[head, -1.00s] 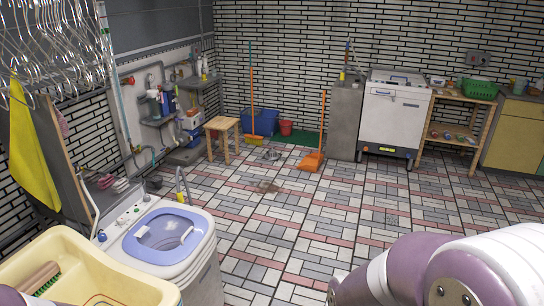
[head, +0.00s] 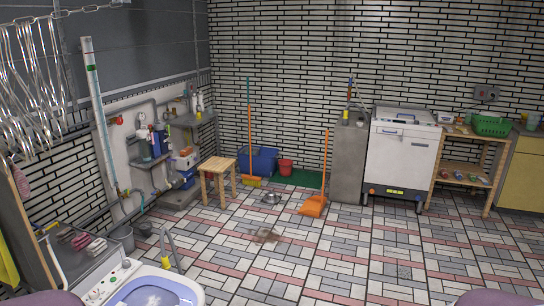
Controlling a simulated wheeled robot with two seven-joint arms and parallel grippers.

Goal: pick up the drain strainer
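A small round grey metal item (head: 271,198) lies on the tiled floor in the middle of the head view, between the wooden stool and the orange dustpan. It looks like the drain strainer, but it is too small to be sure. Neither of my grippers is in view. Only purple parts of my arms show at the bottom left and bottom right edges, well short of the metal item.
A washing machine (head: 155,290) stands close at the lower left. Around the metal item are a wooden stool (head: 218,167), an orange dustpan (head: 313,205) and a broom (head: 250,180). A brown stain (head: 265,236) marks the floor nearer me. The tiled floor to the right is open.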

